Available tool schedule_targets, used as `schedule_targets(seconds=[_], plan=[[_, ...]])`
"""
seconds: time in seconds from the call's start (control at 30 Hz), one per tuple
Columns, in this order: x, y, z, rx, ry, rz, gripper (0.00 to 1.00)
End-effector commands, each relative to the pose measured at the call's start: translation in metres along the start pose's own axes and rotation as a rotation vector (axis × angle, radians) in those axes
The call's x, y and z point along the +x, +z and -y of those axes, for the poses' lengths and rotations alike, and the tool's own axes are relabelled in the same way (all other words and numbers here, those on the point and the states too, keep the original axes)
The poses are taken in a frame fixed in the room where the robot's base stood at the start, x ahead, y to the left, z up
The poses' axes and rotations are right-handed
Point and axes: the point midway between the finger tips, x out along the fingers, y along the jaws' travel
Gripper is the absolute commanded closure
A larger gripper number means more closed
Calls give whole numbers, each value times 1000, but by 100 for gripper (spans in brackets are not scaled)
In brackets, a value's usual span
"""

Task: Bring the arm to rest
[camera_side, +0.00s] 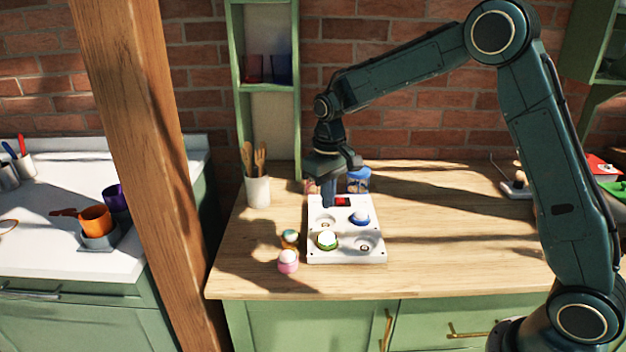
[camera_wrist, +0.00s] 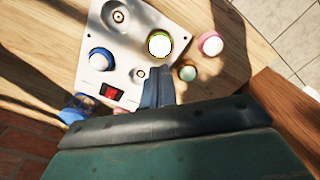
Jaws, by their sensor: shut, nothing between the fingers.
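My gripper (camera_side: 329,193) is shut and empty, pointing down over the back left part of a white board (camera_side: 345,252). In the wrist view my gripper (camera_wrist: 157,80) shows its fingers together beside a small hole in the board (camera_wrist: 125,48). The board has round recesses, a red switch (camera_side: 343,202), a blue-rimmed white knob (camera_side: 360,218) and a green-rimmed white knob (camera_side: 327,240). The switch also shows in the wrist view (camera_wrist: 111,92). I cannot tell whether the fingertips touch the board.
A pink-and-white piece (camera_side: 288,261) and an orange-and-teal piece (camera_side: 290,238) stand left of the board. A blue jar (camera_side: 358,180) is close behind it. A cup of wooden utensils (camera_side: 258,190) stands at the back left. The wooden counter (camera_side: 450,240) is clear to the right.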

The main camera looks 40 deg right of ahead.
Motion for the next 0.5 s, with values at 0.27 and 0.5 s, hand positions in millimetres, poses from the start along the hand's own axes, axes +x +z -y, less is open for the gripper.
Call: schedule_targets(seconds=[0.27,0.5], plan=[[-1,0,0,0,0,-1,100],[-18,11,0,-1,0,-25,100]])
